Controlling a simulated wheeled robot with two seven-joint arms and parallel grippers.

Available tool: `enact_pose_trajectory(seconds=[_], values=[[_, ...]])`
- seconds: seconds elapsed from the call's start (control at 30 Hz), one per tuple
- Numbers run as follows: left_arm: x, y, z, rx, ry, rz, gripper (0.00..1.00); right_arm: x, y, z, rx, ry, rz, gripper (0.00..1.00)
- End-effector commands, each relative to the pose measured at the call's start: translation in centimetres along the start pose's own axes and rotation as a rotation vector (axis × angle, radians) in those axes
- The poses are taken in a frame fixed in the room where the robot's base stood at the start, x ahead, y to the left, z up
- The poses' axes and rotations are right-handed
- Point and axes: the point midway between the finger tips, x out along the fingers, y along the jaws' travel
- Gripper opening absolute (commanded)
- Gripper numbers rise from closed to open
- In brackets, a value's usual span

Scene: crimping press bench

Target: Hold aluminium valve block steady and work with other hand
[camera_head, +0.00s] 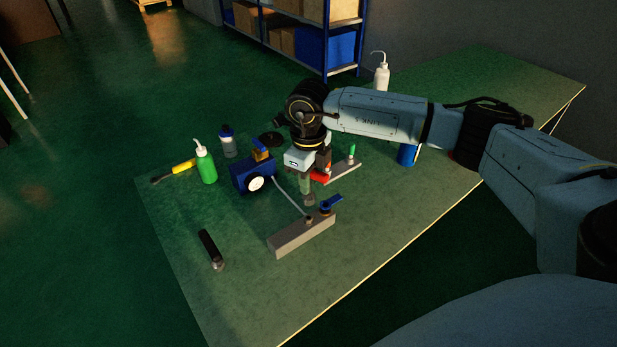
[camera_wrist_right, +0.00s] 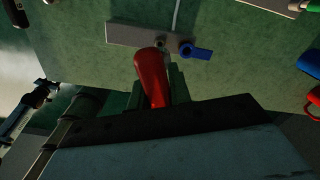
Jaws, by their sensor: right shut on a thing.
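The aluminium valve block (camera_head: 290,238) is a long grey bar lying on the green bench top. It carries a blue lever (camera_head: 331,202), and a pale hose runs from it to a blue box-like unit (camera_head: 245,178) with a gauge. My right gripper (camera_head: 308,192) hangs just behind the block, apart from it as far as I can tell. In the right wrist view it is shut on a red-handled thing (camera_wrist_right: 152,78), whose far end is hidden. That view also shows the block (camera_wrist_right: 135,35) and its blue lever (camera_wrist_right: 197,52) ahead. My left gripper is not in view.
A green bottle (camera_head: 206,164), a grey bottle (camera_head: 229,145) and a yellow-handled tool (camera_head: 183,166) stand or lie at the left. A black-handled tool (camera_head: 210,246) lies front left. A flat grey plate (camera_head: 343,172) lies behind my gripper.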

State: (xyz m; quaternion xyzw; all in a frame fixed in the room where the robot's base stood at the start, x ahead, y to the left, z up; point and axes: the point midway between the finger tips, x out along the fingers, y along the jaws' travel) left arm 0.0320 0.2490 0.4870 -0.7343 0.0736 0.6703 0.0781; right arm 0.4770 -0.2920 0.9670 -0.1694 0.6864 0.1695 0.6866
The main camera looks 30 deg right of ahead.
Motion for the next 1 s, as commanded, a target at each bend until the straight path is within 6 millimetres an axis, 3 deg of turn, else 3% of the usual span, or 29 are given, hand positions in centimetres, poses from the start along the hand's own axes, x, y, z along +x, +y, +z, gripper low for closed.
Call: enact_pose_trajectory(seconds=[0.5, 1.0], values=[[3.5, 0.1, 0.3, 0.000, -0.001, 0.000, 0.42, 4.7, 0.0, 0.0, -0.001, 0.000, 0.000, 0.00], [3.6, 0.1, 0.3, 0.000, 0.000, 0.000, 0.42, 5.0, 0.0, 0.0, -0.001, -0.001, 0.000, 0.00]])
